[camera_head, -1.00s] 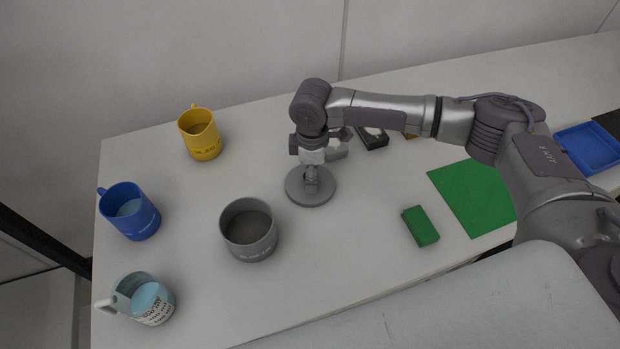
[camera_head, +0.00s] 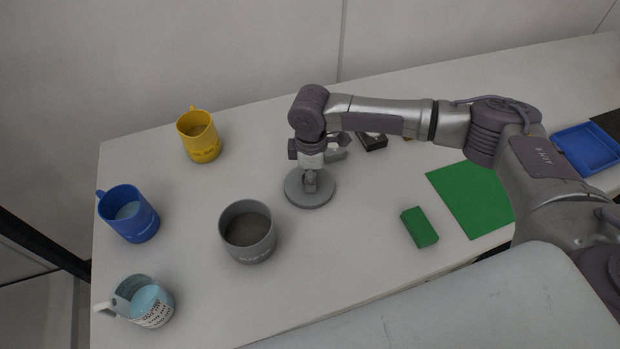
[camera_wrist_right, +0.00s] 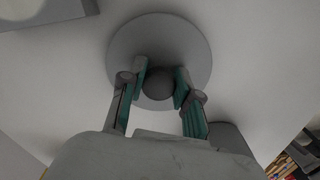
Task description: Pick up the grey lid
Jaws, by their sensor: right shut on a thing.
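The grey lid (camera_head: 296,198) is a round disc with a knob at its centre, in the middle of the table to the right of the grey mug. My right gripper (camera_head: 311,182) points down over it, shut on the lid's knob. In the right wrist view the lid (camera_wrist_right: 190,42) lies beneath the fingers, and its round dark knob sits between the pads of my right gripper (camera_wrist_right: 159,85). I cannot tell whether the lid touches the table. My left gripper is not in view.
Yellow (camera_head: 200,148), blue (camera_head: 142,222) and light-blue patterned (camera_head: 152,312) mugs stand further left. A green block (camera_head: 420,228), green mat (camera_head: 470,195) and blue tray (camera_head: 588,147) lie to the right.

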